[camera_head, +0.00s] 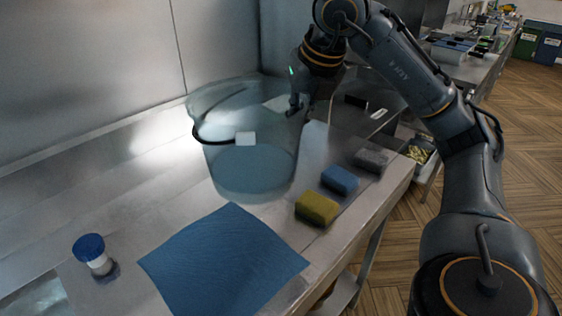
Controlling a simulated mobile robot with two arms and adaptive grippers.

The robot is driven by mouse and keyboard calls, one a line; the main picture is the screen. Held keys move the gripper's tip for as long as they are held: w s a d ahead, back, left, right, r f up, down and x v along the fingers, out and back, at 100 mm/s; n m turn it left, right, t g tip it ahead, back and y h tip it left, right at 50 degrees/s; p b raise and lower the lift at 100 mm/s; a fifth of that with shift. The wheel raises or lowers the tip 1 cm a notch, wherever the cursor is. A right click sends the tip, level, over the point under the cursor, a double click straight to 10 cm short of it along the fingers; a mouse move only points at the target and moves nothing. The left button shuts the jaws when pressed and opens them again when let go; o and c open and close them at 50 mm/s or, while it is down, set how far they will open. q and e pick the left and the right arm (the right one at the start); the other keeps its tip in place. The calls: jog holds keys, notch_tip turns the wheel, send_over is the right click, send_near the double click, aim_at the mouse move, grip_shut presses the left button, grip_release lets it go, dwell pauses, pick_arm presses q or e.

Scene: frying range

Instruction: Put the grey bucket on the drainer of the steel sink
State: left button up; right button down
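The grey bucket (250,168) is a translucent grey-blue pail with a dark handle and a white grip, in the middle of the head view. It looks upright over the steel worktop (150,205); I cannot tell whether its base touches the steel. My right gripper (295,106) is at the bucket's right rim, pointing down. Its fingers are small and dark there, so I cannot tell whether they are closed on the rim. My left gripper is out of view. The sink basin and its drainer cannot be made out clearly.
A blue cloth (225,262) lies in front of the bucket. A blue-lidded jar (94,254) stands at left. Yellow (317,208), blue (340,180) and grey (371,159) sponges line the right edge. A steel wall (90,60) rises behind.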

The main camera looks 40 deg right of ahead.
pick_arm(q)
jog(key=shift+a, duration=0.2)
pick_arm(e)
jog(key=w+d+f, duration=0.8)
jog(key=d+f, duration=0.3)
jog(key=f, duration=0.1)
jog(key=shift+d+f, duration=0.2)
jog(key=shift+f, duration=0.1)
jog(key=shift+w, duration=0.1)
jog(key=shift+f, duration=0.15)
jog(key=c, duration=1.8)
grip_release()
jog(key=shift+f, duration=0.1)
jog(key=shift+c, duration=0.2)
jog(key=o, duration=0.3)
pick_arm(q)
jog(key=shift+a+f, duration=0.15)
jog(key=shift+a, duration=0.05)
